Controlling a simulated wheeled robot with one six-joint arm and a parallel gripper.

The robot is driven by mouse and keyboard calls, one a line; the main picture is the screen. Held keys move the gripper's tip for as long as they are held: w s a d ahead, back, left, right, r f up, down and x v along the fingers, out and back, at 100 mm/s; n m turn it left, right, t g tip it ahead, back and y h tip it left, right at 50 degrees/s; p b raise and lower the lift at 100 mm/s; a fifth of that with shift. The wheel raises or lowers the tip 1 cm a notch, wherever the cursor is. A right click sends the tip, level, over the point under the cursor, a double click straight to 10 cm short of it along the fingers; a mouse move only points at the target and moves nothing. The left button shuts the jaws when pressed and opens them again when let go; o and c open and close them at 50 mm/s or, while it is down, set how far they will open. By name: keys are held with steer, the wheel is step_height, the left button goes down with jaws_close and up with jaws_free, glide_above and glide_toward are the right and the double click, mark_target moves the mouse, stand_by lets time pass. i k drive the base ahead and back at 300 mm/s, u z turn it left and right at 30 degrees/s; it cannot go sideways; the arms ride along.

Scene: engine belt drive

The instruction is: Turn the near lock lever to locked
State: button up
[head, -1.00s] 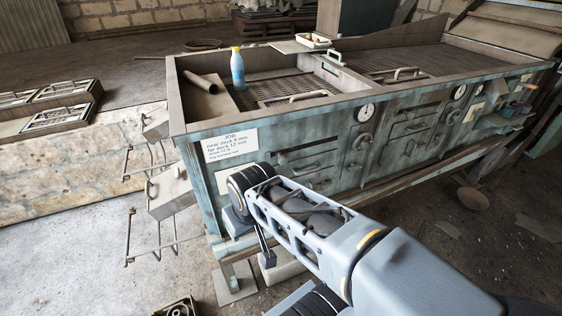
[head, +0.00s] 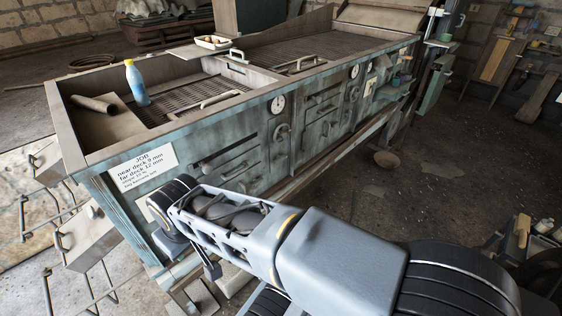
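The machine (head: 235,150) is a long, worn blue-grey box with two sunken decks. Its front has round handwheel-like fittings (head: 282,131), slots and several bar handles (head: 237,168). I cannot tell which fitting is the near lock lever, or its position; part of the lower near front is hidden behind my arm. My arm reaches from the lower right toward the near end of the front. A dark, narrow end part of my gripper (head: 211,270) shows below the wrist, low in front of the machine. Its fingers are not clear and I see nothing held.
A job sign (head: 143,168) is on the near corner. A small tray (head: 212,42) sits on the back rim. Wire racks stand at left.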

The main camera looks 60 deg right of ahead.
mark_target(279, 158)
steer(key=z, duration=2.2)
steer(key=k, duration=0.65)
steer(key=z, duration=0.85)
steer(key=k, duration=0.5)
steer(key=u, duration=0.1)
steer(key=i, duration=1.35)
steer(key=u, duration=1.6)
steer(key=i, duration=0.55)
steer(key=u, duration=0.65)
